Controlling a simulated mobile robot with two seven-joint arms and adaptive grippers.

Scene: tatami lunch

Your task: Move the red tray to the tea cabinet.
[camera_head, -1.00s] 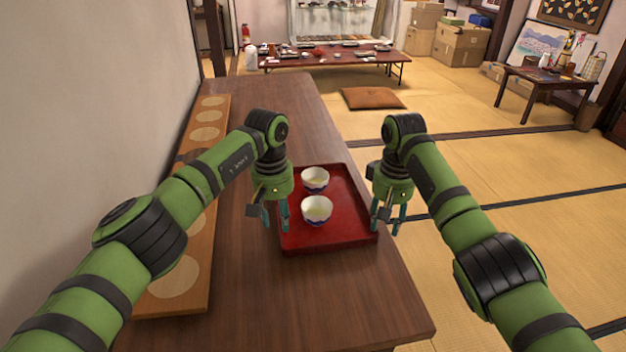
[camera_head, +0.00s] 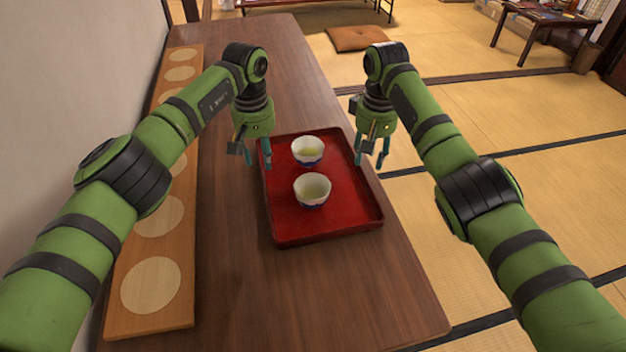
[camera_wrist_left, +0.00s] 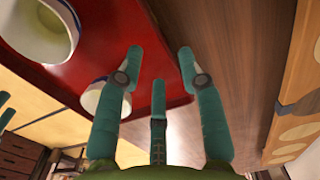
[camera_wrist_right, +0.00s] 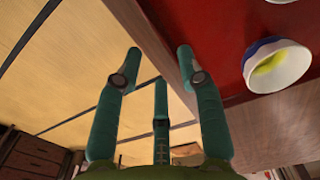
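The red tray (camera_head: 345,215) lies on the brown wooden counter (camera_head: 235,290), with two white-and-blue cups (camera_head: 312,190) (camera_head: 307,152) of greenish tea on it. My left gripper (camera_head: 259,158) is at the tray's left edge, near its far half, with fingers apart and nothing between them. In the left wrist view the open fingers (camera_wrist_left: 160,54) point at the tray edge (camera_wrist_left: 130,25). My right gripper (camera_head: 370,160) is beside the tray's right edge, fingers apart. In the right wrist view its fingers (camera_wrist_right: 159,52) are open beside the tray edge (camera_wrist_right: 215,45). I cannot make out a tea cabinet.
A long wooden board with pale circles (camera_head: 150,285) lies along the wall on the left of the counter. Tatami floor (camera_head: 490,150) is open to the right. A cushion (camera_head: 358,38), a low table (camera_head: 330,4) and a small dark table (camera_head: 535,28) stand beyond.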

